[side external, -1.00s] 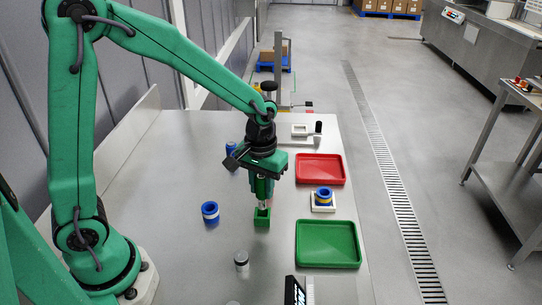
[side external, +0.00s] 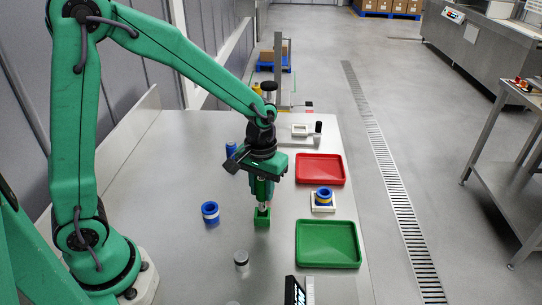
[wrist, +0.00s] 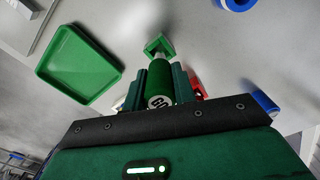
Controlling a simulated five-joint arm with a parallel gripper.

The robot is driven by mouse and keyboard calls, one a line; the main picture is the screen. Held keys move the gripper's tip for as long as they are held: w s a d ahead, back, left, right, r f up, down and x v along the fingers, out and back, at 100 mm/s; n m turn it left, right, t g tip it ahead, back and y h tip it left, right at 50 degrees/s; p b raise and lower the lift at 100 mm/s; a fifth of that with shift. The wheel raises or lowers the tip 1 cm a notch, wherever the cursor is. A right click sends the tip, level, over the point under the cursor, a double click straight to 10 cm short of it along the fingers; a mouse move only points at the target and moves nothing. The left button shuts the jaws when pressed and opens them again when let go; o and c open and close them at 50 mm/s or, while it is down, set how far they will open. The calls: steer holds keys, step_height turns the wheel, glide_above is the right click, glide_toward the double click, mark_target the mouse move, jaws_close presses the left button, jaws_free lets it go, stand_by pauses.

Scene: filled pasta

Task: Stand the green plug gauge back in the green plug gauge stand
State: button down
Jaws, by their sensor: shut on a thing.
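My gripper (side external: 263,190) points down over the table and is shut on the green plug gauge.
A green tray (side external: 328,262) and a red tray (side external: 321,182) lie to the right.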

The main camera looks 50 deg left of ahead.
mark_target(262, 198)
steer(key=shift+f, duration=1.8)
stand_by(1.2)
steer(key=c, duration=1.1)
jaws_free()
steer(key=shift+o, duration=0.2)
steer(key=shift+r, duration=0.1)
steer(key=shift+r, duration=3.85)
